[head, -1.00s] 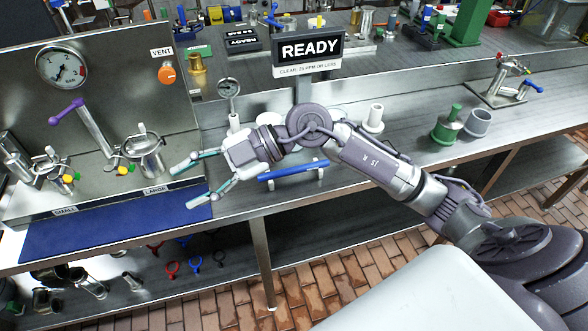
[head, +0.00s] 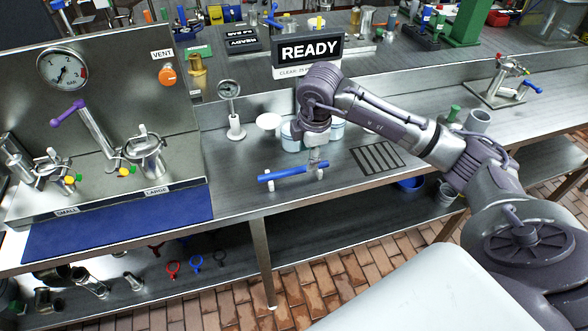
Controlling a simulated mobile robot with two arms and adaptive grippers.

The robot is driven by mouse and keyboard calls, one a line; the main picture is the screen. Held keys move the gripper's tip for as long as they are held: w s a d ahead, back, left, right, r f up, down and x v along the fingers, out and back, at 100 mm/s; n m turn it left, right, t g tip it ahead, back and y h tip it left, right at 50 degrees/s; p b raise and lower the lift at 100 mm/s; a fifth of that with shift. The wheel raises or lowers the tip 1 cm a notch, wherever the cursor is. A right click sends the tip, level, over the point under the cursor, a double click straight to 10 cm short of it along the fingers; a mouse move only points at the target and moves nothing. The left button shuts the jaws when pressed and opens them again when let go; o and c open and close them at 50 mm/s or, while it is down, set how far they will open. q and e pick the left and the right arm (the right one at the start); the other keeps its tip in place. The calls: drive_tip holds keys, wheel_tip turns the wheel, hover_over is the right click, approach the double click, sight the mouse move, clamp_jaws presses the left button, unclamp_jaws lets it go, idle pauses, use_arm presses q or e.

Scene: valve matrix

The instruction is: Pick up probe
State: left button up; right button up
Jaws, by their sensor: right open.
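The probe appears to be the blue rod (head: 285,174), lying level across two small white supports near the front edge of the steel bench. My right gripper (head: 314,166) points down at the right part of the rod. Its fingers are seen nearly edge-on and look close to the rod; I cannot tell whether they touch it or straddle it. It is open. My left gripper is not in view.
A dial gauge on a white base (head: 236,118) and pale round containers (head: 291,140) stand behind the rod. A dark slotted grate (head: 378,157) lies to the right. The READY sign (head: 309,51) stands behind my arm. A blue mat (head: 120,228) lies at left.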

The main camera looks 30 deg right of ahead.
sight(294, 171)
drive_tip(key=f, duration=0.1)
drive_tip(key=w+f+p, duration=0.1)
drive_tip(key=f, duration=0.2)
drive_tip(key=shift+w+d+f+p, duration=0.15)
drive_tip(key=shift+d+f+p, duration=0.15)
drive_tip(key=shift+w+f, duration=0.1)
drive_tip(key=shift+f, duration=0.35)
clamp_jaws()
